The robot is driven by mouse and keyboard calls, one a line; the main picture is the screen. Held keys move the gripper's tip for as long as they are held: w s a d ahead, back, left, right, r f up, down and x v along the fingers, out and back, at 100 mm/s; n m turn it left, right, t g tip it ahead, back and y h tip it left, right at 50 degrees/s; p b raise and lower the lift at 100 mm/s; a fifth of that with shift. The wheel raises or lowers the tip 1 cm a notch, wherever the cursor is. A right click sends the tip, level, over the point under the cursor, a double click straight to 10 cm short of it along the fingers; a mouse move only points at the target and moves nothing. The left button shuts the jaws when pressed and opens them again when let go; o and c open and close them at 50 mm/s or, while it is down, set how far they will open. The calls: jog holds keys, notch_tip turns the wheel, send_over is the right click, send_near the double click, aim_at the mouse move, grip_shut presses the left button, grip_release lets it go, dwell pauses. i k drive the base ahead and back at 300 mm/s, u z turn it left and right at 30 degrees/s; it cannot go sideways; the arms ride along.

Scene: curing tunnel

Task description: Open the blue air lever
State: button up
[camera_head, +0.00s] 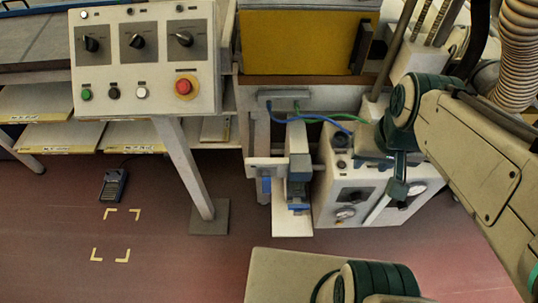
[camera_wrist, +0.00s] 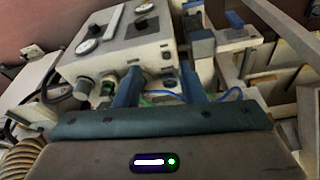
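The white box (camera_head: 325,205) with dials and knobs stands right of the centre. It also shows in the wrist view (camera_wrist: 75,68). Blue pieces stand beside it on the small fixture, one at its left side (camera_head: 265,188), which seems to show in the wrist view too (camera_wrist: 235,20). I cannot tell which blue part is the air lever. My gripper (camera_wrist: 155,70) is open, its two blue-grey fingers apart at the box's knob and hose side. I see nothing held between them. In the head view the fingers are mostly hidden by my wrist.
A blue hose (camera_head: 315,117) and a green hose (camera_head: 340,117) run to the box. A control panel (camera_head: 145,60) on a post stands left, with a red button (camera_head: 184,86). A yellow panel (camera_head: 300,42) is behind. The floor at the lower left is clear around a foot pedal (camera_head: 113,185).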

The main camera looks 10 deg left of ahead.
aim_at(267, 180)
jog(key=k, duration=0.2)
jog(key=u, duration=0.85)
